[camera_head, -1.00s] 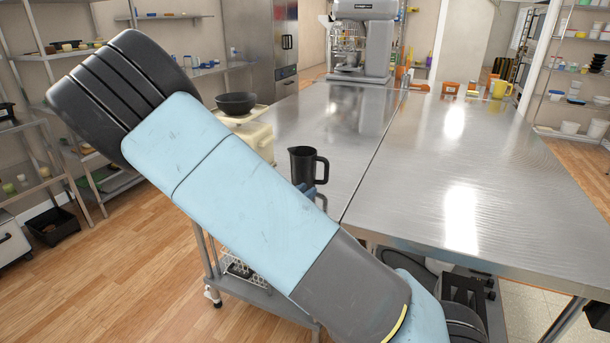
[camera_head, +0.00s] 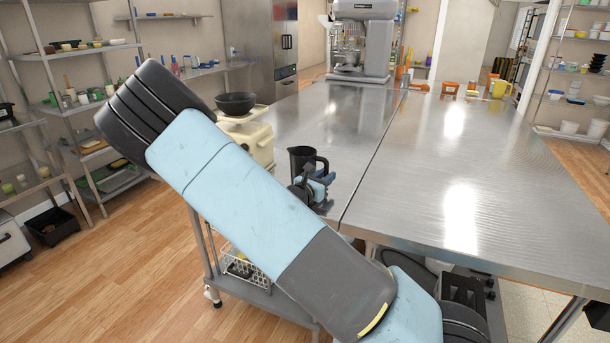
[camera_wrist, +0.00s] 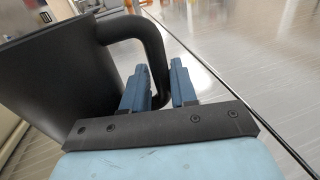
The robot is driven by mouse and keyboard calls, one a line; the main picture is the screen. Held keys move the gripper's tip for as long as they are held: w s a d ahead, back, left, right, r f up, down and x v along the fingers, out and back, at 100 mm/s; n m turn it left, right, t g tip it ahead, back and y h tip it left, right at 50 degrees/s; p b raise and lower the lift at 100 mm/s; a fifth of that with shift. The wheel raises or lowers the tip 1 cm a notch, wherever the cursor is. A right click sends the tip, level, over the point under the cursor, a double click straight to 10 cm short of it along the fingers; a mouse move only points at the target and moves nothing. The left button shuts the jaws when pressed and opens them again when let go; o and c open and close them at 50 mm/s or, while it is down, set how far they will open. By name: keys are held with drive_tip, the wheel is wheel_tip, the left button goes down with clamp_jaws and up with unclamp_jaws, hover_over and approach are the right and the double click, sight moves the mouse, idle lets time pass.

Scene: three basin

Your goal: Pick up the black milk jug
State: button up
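The black milk jug (camera_head: 301,158) stands upright on the steel table, near its left edge, partly hidden by my gripper. In the wrist view the jug body (camera_wrist: 60,80) fills the left side, and its handle (camera_wrist: 152,50) loops toward the right. My gripper (camera_wrist: 160,85) has its two blue fingers on either side of the handle's outer bar. The fingers stand apart, and the handle runs down between them. I see no clear squeeze on it. My gripper also shows in the head view (camera_head: 322,180), at the jug's handle side.
A scale (camera_head: 246,138) with a black bowl (camera_head: 236,103) stands left of the jug. A large mixer (camera_head: 363,40) is at the table's far end, and a yellow jug (camera_head: 500,88) is at the far right. The table's right part is largely clear.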

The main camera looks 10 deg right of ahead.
drive_tip(key=shift+c, duration=0.2)
clamp_jaws()
drive_tip(key=shift+r, duration=0.2)
idle(0.4)
drive_tip(key=shift+d+r, duration=0.1)
drive_tip(key=shift+r, duration=1.15)
drive_tip(key=s+a+r, duration=0.5)
drive_tip(key=s+r, duration=0.5)
drive_tip(key=s, duration=0.2)
drive_tip(key=shift+s, duration=0.4)
drive_tip(key=shift+s, duration=0.1)
